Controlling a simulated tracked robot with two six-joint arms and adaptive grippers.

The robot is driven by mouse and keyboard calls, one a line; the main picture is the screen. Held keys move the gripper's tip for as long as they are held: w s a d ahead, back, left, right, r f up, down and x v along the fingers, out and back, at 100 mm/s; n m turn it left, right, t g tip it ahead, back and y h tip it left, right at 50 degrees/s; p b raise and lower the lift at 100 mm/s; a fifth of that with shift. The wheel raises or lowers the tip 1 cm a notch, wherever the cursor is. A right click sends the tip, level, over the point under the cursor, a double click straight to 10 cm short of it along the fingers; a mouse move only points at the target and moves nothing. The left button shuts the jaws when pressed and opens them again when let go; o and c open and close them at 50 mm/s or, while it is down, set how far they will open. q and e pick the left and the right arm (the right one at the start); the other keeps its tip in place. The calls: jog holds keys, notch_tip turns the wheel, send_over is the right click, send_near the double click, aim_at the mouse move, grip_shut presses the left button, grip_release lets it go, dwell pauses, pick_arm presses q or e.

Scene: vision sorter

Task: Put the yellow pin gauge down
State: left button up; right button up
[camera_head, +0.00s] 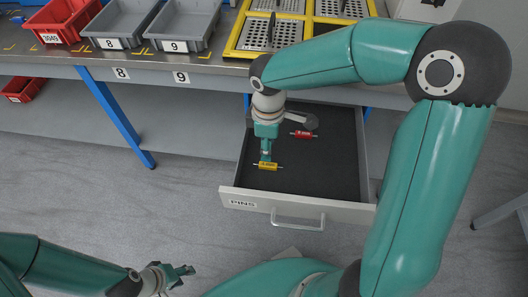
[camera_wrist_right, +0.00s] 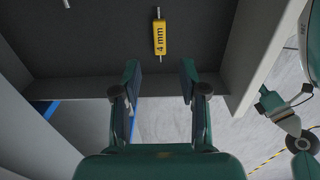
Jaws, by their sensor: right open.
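The yellow pin gauge (camera_head: 268,166) lies in the open drawer marked PINS (camera_head: 345,205), near its front left. In the right wrist view the yellow pin gauge (camera_wrist_right: 160,38) reads 4 mm and lies on the dark drawer floor, beyond the fingertips and apart from them. My right gripper (camera_head: 266,155) is over the drawer, just behind the gauge in the head view. In the right wrist view my right gripper (camera_wrist_right: 160,78) is open with nothing between its fingers. My left gripper (camera_head: 188,270) is low at the bottom left, away from the drawer, its fingers apart and empty.
A red pin gauge (camera_head: 302,134) lies further back in the drawer. Grey bins marked 8 (camera_head: 119,24) and 9 (camera_head: 184,26), a red bin (camera_head: 64,20) and a yellow-framed tray (camera_head: 268,34) stand on the bench above. The drawer's front right floor is clear.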

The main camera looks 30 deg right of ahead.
jog(key=shift+r+p, duration=0.4)
jog(key=shift+r, duration=1.5)
